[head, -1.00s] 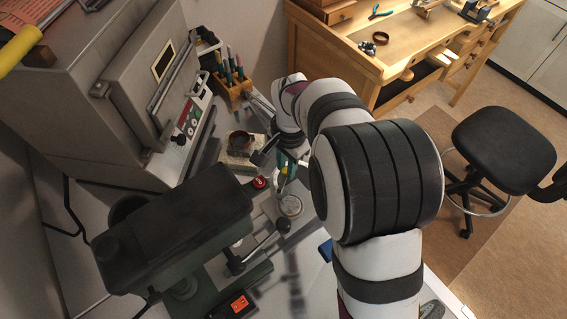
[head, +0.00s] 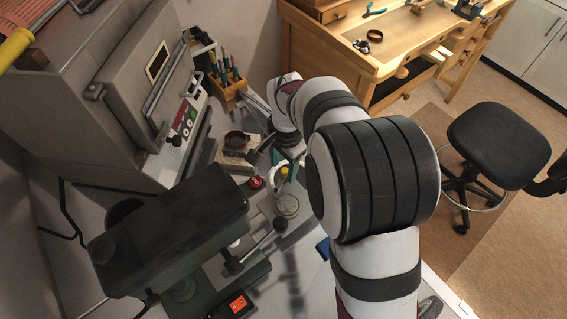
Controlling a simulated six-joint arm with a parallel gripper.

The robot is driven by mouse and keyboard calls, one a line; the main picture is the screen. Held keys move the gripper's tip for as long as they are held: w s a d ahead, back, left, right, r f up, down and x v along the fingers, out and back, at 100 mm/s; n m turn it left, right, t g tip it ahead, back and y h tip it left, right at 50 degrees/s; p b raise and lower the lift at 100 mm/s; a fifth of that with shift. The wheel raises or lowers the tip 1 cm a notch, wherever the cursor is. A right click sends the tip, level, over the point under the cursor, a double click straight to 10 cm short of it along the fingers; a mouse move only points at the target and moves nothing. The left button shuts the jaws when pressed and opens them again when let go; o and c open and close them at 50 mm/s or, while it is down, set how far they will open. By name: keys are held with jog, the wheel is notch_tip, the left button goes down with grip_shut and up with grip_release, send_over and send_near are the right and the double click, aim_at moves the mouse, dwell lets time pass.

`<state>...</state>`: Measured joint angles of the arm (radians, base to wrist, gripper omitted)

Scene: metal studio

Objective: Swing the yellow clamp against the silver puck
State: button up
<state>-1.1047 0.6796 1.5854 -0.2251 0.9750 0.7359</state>
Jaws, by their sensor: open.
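The silver puck (head: 287,205) lies flat on the grey work surface, right of the dark green machine. The yellow clamp (head: 283,174) shows as a small yellow piece just above the puck in the picture. A narrow gap seems to lie between them, but I cannot tell if they touch lower down. My gripper (head: 282,158) is just behind the yellow clamp and looks empty. Its fingers are small and partly hidden by my own arm. I cannot tell whether a finger touches the clamp.
The dark green machine (head: 170,230) with lever handles stands close on the left. A red button (head: 256,182) sits beside the clamp. A block with a round dark dish (head: 237,141) and a wooden tool holder (head: 228,95) stand behind. A metal furnace (head: 90,90) fills the upper left.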

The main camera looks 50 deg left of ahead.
aim_at(286, 172)
notch_tip(286, 172, up, 16)
jog(key=shift+d, duration=0.4)
jog(key=shift+f, duration=0.15)
jog(key=w+d+r+m, duration=0.1)
jog(key=w+d, duration=0.1)
jog(key=d, duration=0.4)
jog(key=w+d+r+m, duration=0.1)
jog(key=w+d, duration=0.2)
jog(key=d, duration=0.4)
jog(key=s+d+m, duration=0.2)
jog(key=s+d, duration=0.1)
jog(key=d, duration=1.2)
jog(key=s+d+f+m+y, duration=0.1)
jog(key=s+d+f+m, duration=0.1)
jog(key=s+d+f, duration=0.3)
jog(key=s+d, duration=0.3)
jog(key=s, duration=0.1)
jog(key=shift+d+f+m, duration=0.15)
jog(key=shift+d+m, duration=0.15)
jog(key=shift+d, duration=0.1)
